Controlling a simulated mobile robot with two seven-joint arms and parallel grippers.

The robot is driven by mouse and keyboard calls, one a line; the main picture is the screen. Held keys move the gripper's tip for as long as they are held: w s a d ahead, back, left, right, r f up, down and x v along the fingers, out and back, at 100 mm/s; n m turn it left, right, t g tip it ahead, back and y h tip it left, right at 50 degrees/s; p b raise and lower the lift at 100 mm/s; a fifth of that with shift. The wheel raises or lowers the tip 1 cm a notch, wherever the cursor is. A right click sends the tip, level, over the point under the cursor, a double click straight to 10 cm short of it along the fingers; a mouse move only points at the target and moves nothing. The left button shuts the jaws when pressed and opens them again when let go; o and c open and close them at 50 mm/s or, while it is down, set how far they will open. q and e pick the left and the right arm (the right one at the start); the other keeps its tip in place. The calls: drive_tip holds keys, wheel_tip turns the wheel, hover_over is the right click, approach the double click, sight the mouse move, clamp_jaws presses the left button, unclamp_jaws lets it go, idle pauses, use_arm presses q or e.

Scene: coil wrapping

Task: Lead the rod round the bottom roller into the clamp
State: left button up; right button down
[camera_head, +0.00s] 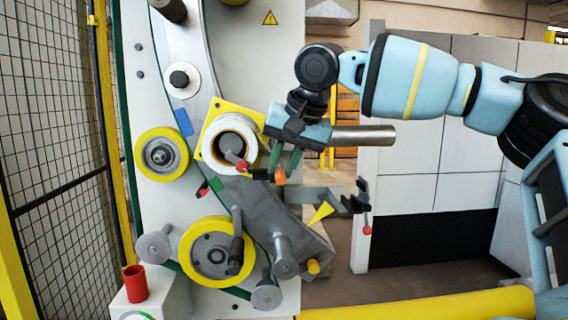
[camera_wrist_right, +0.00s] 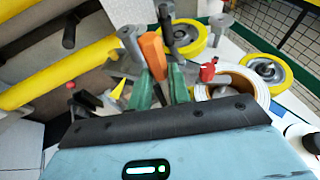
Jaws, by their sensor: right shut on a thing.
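My right gripper (camera_head: 283,165) is in front of the machine, beside the white-and-brown coil (camera_head: 232,137). Its green fingers are shut on an orange rod (camera_wrist_right: 153,55), whose orange end also shows in the head view (camera_head: 279,176). The rest of the rod is hard to make out. The bottom roller (camera_head: 188,252), a yellow ring with a grey hub, is below and left of the gripper, apart from it. A dark bracket with a red knob (camera_head: 361,197), possibly the clamp, is to the lower right of the gripper. My left gripper is not in view.
Grey pegs (camera_head: 285,257) stick out around the bottom roller. Another yellow roller (camera_head: 161,155) is at the left. A red cup (camera_head: 135,284) stands at the lower left. A yellow bar (camera_head: 430,305) runs along the bottom right. A mesh fence (camera_head: 50,130) closes the left side.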

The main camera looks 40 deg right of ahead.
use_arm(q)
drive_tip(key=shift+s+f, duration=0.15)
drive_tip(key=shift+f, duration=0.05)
use_arm(e)
drive_tip(key=w+d, duration=0.4)
drive_tip(key=w, duration=0.1)
drive_tip(key=shift+w+d+f, duration=0.3)
drive_tip(key=shift+d+f, duration=0.1)
idle(0.3)
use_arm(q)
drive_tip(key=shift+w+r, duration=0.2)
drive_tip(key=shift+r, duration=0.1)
use_arm(e)
drive_tip(key=shift+r, duration=0.25)
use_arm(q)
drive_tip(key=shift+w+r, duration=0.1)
use_arm(e)
drive_tip(key=shift+s+d, duration=0.1)
drive_tip(key=shift+d, duration=0.05)
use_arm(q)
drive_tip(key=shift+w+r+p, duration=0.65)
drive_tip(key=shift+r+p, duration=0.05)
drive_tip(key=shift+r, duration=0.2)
use_arm(e)
drive_tip(key=s+d, duration=0.2)
drive_tip(key=shift+s+d+f, duration=0.1)
drive_tip(key=shift+s+d, duration=0.05)
drive_tip(key=shift+d, duration=0.2)
drive_tip(key=shift+f, duration=0.1)
